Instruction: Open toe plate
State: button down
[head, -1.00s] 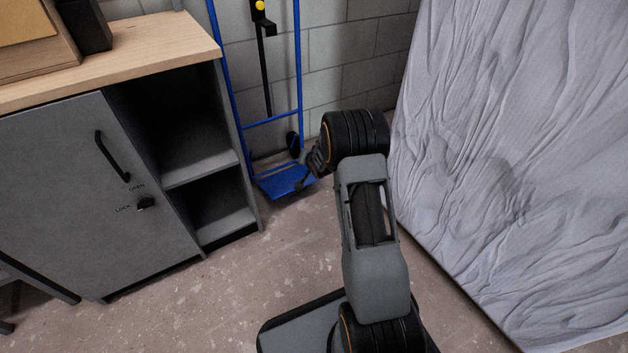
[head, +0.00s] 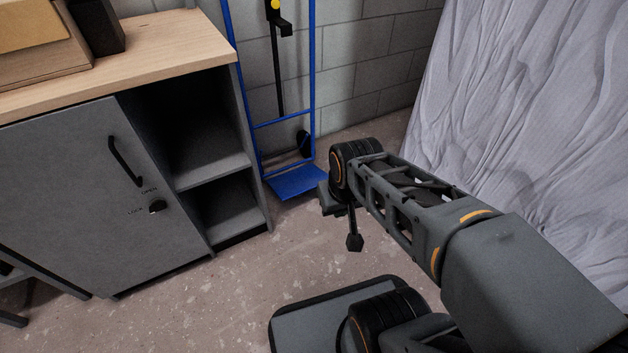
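The blue toe plate (head: 297,183) lies folded down, flat and low near the floor, at the foot of the blue hand truck (head: 313,75). The hand truck stands upright against the block wall. My gripper (head: 347,225) is just right of and nearer than the toe plate, pointing downward, and looks apart from it. It is small and dark, partly hidden by my wrist, so its opening is unclear. I see nothing held in it.
A grey cabinet (head: 75,190) with a wooden top and open shelves stands to the left of the hand truck. A crumpled pale sheet (head: 530,120) covers something large on the right. The speckled floor (head: 215,300) in front of the cabinet is clear.

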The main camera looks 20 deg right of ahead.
aim_at(288, 186)
jog(key=z, duration=0.15)
jog(key=i, duration=1.2)
jog(key=u, duration=0.8)
